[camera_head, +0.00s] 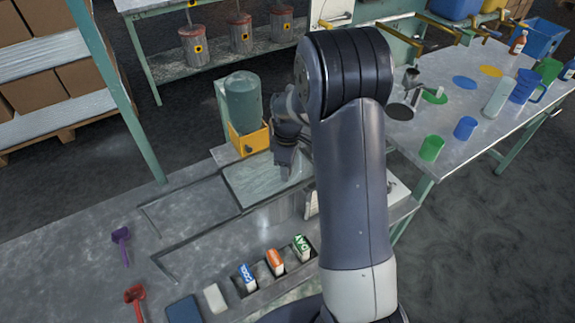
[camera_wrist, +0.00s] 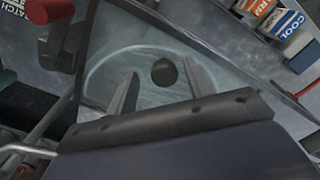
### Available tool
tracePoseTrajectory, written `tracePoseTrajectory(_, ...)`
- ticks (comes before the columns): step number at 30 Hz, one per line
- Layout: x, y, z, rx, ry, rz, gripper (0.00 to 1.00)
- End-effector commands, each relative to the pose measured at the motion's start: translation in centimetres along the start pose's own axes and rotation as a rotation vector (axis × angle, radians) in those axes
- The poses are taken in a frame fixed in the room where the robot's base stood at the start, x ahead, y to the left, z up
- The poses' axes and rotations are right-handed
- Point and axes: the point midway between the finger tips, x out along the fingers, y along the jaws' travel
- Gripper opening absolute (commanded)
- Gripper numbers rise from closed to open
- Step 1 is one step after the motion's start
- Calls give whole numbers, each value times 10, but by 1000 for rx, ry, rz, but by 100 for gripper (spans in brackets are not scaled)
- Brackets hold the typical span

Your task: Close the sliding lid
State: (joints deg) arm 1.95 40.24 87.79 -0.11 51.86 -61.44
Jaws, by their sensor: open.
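The sliding lid (camera_head: 255,187) is a flat grey-green panel on the bench, at the right end of a railed track. It also shows in the wrist view (camera_wrist: 110,62), with a faint ring and a dark round knob (camera_wrist: 164,72) on it. My gripper (camera_head: 283,165) is over the lid's far right part, partly hidden by my arm in the head view. In the wrist view my gripper (camera_wrist: 162,88) is open, with one finger on each side of the knob. I cannot tell whether the fingers touch it. The knob is hidden in the head view.
A railed grey area (camera_head: 190,213) lies left of the lid. A yellow bin (camera_head: 250,140) with a green tank (camera_head: 242,100) stands behind. Labelled blocks (camera_head: 275,262) sit in front. A red handle (camera_wrist: 52,12) is at the wrist view's upper left. Cups stand on the right table.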

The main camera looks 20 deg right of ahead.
Motion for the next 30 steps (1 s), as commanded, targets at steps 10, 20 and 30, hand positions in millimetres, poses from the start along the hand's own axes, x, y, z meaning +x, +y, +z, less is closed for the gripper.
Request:
tracePoseTrajectory(10,-20,0,-1,0,3,3,50)
tracePoseTrajectory(20,-84,1,0,1,2,4,50)
tracePoseTrajectory(30,-108,0,1,1,0,0,50)
